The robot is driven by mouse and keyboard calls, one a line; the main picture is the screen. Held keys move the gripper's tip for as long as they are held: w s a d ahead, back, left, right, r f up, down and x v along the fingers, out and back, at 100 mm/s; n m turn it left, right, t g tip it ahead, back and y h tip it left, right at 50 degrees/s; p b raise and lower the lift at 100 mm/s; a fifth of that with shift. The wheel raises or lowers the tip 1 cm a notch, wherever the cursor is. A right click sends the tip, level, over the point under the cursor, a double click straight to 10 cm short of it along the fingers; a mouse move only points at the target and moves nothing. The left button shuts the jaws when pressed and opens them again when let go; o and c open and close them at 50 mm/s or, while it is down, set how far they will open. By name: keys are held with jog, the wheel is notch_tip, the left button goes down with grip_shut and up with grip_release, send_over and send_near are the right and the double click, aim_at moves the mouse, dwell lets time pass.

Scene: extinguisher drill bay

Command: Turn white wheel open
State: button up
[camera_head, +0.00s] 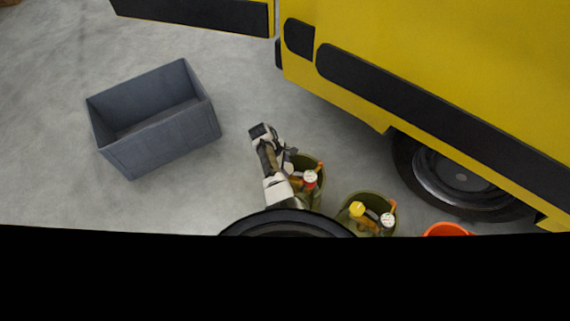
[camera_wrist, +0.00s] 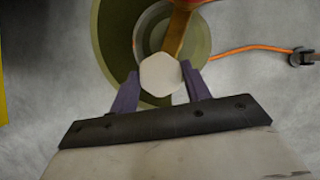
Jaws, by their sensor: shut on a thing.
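The white wheel (camera_wrist: 161,72) is a small white hexagonal knob in the wrist view. It sits over a round olive vessel (camera_wrist: 112,38), beside a golden-brown bar with a red part at the top. My gripper (camera_wrist: 162,84) has its two purple fingers on either side of the wheel and is shut on it. In the head view my gripper (camera_head: 288,161) reaches to the left olive vessel (camera_head: 313,163). My arm hides part of that vessel, and I cannot make out the wheel there. A red and white round part (camera_head: 310,179) shows beside it.
A second olive vessel (camera_head: 373,198) with a yellow knob (camera_head: 357,208) stands to the right, then an orange container (camera_head: 447,229). A yellow vehicle (camera_head: 430,60) fills the upper right. A grey open crate (camera_head: 160,140) stands left on clear floor. An orange hose (camera_wrist: 250,48) runs rightward.

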dwell(0.4)
jog(key=o, duration=1)
jog(key=shift+c, duration=0.2)
jog(key=shift+r, duration=0.15)
jog(key=v, duration=1.3)
jog(key=shift+r, duration=0.3)
jog(key=shift+a, duration=0.1)
